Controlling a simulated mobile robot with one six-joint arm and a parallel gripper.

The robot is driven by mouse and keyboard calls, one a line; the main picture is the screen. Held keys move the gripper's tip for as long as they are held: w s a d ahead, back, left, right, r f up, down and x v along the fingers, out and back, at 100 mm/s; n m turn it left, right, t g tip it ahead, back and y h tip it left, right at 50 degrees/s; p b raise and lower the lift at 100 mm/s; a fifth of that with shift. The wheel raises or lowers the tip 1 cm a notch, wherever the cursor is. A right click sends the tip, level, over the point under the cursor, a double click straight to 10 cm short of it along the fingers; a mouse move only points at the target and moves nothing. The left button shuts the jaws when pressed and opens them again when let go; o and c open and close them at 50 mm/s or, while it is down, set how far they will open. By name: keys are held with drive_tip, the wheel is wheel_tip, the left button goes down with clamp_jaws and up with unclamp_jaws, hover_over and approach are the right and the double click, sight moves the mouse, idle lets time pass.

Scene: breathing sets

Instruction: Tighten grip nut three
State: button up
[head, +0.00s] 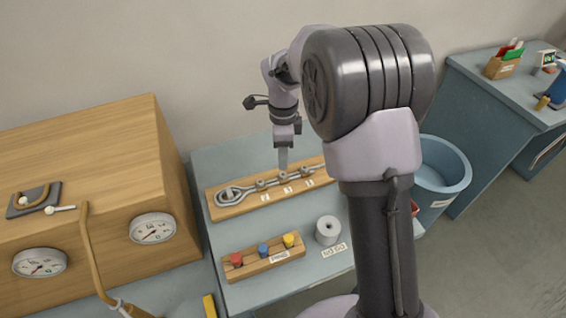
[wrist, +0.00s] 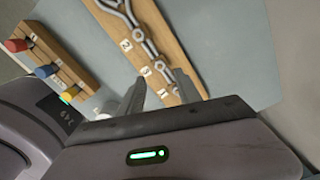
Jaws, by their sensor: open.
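A wooden board (head: 228,212) on the blue-grey bench carries a metal tool with a large ring (head: 232,195) at its left end and a rod with several nut-like knobs (head: 283,178) along it. My gripper (head: 283,165) is above the board, fingers down. In the wrist view, my gripper (wrist: 162,90) is open, its fingers apart, with the far part of the rod (wrist: 155,57) ahead of and between them. I cannot tell whether any finger touches a knob.
A small rack (head: 262,266) with red, blue and yellow knobs stands in front, beside a grey cylinder (head: 328,231). A wooden cabinet (head: 85,190) with gauges rises at left. A blue bin (head: 446,175) stands at right, near another bench (head: 490,92). My arm hides the board's right end.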

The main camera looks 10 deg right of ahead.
wheel_tip(320, 180, up, 10)
drive_tip(key=p, duration=0.2)
drive_tip(key=shift+p, duration=0.4)
idle(1.7)
drive_tip(key=s+r+n+t+y+b, duration=0.1)
drive_tip(key=s+r+n+t+b, duration=0.1)
drive_tip(key=s+r+n, duration=0.7)
drive_tip(key=s+f+n+t+y+b, duration=0.1)
drive_tip(key=s+n, duration=0.4)
drive_tip(key=s, duration=1.2)
drive_tip(key=f+t, duration=0.1)
drive_tip(key=t, duration=0.1)
drive_tip(key=shift+s+f+n+t+b, duration=0.2)
drive_tip(key=shift+s+n+t+b, duration=0.1)
drive_tip(key=shift+s+n+b, duration=0.1)
